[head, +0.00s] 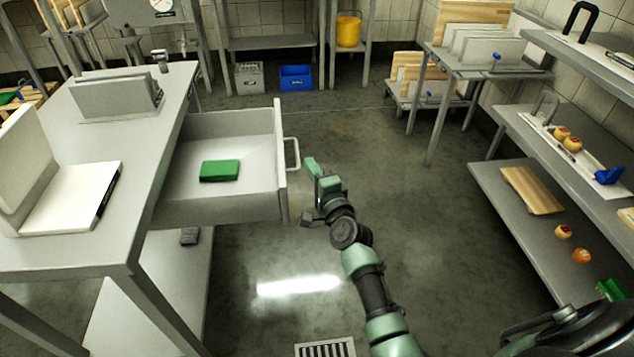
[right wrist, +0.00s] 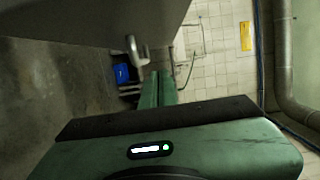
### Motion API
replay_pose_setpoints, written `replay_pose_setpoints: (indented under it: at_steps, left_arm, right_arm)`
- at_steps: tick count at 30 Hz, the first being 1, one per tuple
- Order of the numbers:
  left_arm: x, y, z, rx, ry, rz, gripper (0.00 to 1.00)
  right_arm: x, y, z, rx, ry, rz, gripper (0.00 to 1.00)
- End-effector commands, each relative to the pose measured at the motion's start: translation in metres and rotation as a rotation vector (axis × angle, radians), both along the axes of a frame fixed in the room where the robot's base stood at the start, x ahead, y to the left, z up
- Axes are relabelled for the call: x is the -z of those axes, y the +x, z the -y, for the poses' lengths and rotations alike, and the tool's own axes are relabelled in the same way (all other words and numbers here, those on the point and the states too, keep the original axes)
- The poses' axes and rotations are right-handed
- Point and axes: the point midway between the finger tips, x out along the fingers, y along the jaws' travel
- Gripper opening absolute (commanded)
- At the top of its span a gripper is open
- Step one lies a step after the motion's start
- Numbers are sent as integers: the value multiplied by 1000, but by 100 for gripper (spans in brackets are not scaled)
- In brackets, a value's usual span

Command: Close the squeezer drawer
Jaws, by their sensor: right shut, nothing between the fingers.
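The grey drawer (head: 281,180) sticks out, pulled open, from the right side of the table on the left. A green block (head: 219,171) lies inside it. The drawer's handle (head: 293,154) is on its front face. My right gripper (head: 311,164) is just right of the drawer front, close to the handle, with its green fingers shut and empty. In the right wrist view the shut fingers (right wrist: 158,76) point forward beside the handle (right wrist: 136,52), under the grey drawer front (right wrist: 90,22); I cannot tell whether they touch. My left gripper is not in view.
The table (head: 60,243) on the left carries a white board and a rack. Shelves (head: 537,258) on the right hold boards and small round items. A blue crate (head: 296,77) and a grey crate (head: 249,77) stand at the back. The middle floor is clear.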

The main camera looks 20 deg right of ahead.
Motion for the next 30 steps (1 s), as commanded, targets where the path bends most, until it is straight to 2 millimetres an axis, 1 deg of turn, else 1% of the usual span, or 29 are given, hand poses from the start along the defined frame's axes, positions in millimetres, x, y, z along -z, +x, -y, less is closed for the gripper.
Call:
replay_pose_setpoints:
  at_steps: [1, 3, 4, 6, 9, 13, 24, 30]
  left_arm:
    - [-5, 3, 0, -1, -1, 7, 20]
    - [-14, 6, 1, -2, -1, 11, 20]
    - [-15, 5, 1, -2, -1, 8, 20]
    - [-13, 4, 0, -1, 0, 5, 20]
    - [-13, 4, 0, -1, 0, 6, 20]
    - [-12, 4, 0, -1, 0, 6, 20]
    - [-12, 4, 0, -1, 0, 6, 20]
    - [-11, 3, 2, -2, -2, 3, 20]
  right_arm:
    - [1, 12, 1, 0, -1, 2, 0]
    - [1, 26, 2, 0, -1, 2, 0]
    - [1, 27, -5, -1, 2, 0, 0]
    - [1, 29, -17, -1, 2, -1, 0]
    - [0, 32, -28, -1, 0, -1, 0]
    - [1, 34, -35, 0, -2, -1, 0]
    - [1, 34, -38, 0, -3, -1, 0]
    - [1, 34, -32, 0, -4, -1, 0]
